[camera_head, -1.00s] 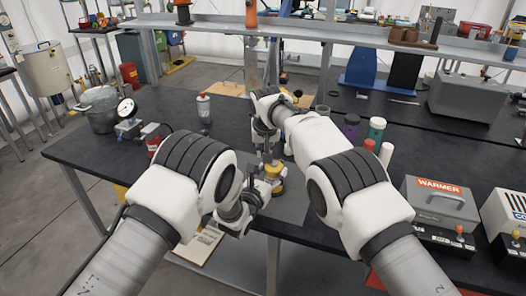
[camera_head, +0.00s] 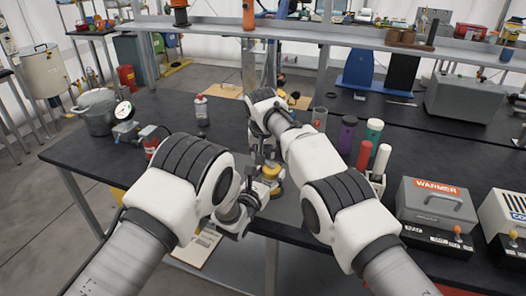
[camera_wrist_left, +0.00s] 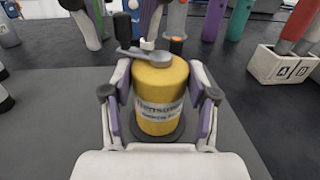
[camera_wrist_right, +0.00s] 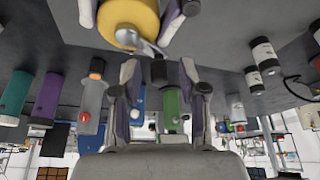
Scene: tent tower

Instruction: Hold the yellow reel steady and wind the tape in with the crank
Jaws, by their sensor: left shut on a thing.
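The yellow reel (camera_head: 270,171) stands upright near the table's front edge. In the left wrist view the reel (camera_wrist_left: 160,98) sits on a dark round base, with a grey crank arm (camera_wrist_left: 150,56) on top and a black crank knob (camera_wrist_left: 122,27). My left gripper (camera_wrist_left: 160,100) is shut on the reel's sides. My right gripper (camera_wrist_right: 158,72) is open, its fingers on either side of the black knob (camera_wrist_right: 159,71) with gaps showing. The head view mostly hides my right gripper behind its arm. I cannot see the tape.
Bottles, including a purple one (camera_head: 347,134), stand right of the reel near a white holder (camera_wrist_left: 283,66) with tubes. A warmer box (camera_head: 432,203) is at the right. A pot (camera_head: 97,113) and a spray bottle (camera_head: 202,110) stand to the left. Bare tabletop lies between.

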